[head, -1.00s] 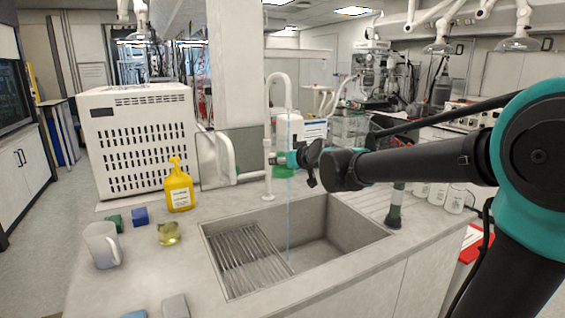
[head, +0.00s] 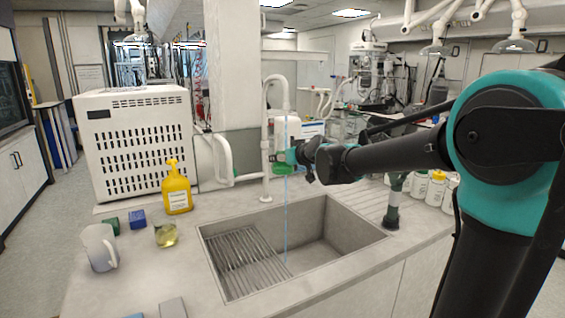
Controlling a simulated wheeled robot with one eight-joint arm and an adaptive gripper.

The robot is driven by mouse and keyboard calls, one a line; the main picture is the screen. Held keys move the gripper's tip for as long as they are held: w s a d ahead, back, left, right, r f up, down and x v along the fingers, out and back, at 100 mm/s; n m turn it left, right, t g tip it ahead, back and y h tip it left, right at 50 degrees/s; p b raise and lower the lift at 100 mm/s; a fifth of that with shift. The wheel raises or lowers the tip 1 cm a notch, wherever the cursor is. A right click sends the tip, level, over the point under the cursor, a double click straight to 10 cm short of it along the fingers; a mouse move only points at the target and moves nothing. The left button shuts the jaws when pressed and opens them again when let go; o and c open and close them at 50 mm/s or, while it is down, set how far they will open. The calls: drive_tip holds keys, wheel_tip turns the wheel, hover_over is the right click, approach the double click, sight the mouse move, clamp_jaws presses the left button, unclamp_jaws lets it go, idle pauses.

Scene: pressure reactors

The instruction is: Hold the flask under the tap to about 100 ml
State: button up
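The white gooseneck tap (head: 267,140) stands at the back edge of the sink. A thin blue stream of water (head: 286,215) falls from it into the sink (head: 325,240). My gripper (head: 291,156) is level with the upper part of the stream, seen from behind and small. Its fingers are partly hidden, so I cannot tell whether they are open or shut. A green object (head: 281,169) shows just below the fingertips; I cannot tell whether it is held or behind. I cannot make out a flask in the gripper. A small glass vessel with yellow liquid (head: 166,236) stands left of the sink.
A dark green upright fitting (head: 391,208) and several bottles (head: 436,187) stand right of the sink. A drying rack (head: 243,262) fills the sink's left part.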

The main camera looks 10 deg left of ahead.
drive_tip(key=w, duration=0.8)
drive_tip(key=shift+w+d, duration=0.2)
idle(6.2)
drive_tip(key=s, duration=0.9)
drive_tip(key=shift+s+a, duration=0.2)
drive_tip(key=shift+s, duration=0.15)
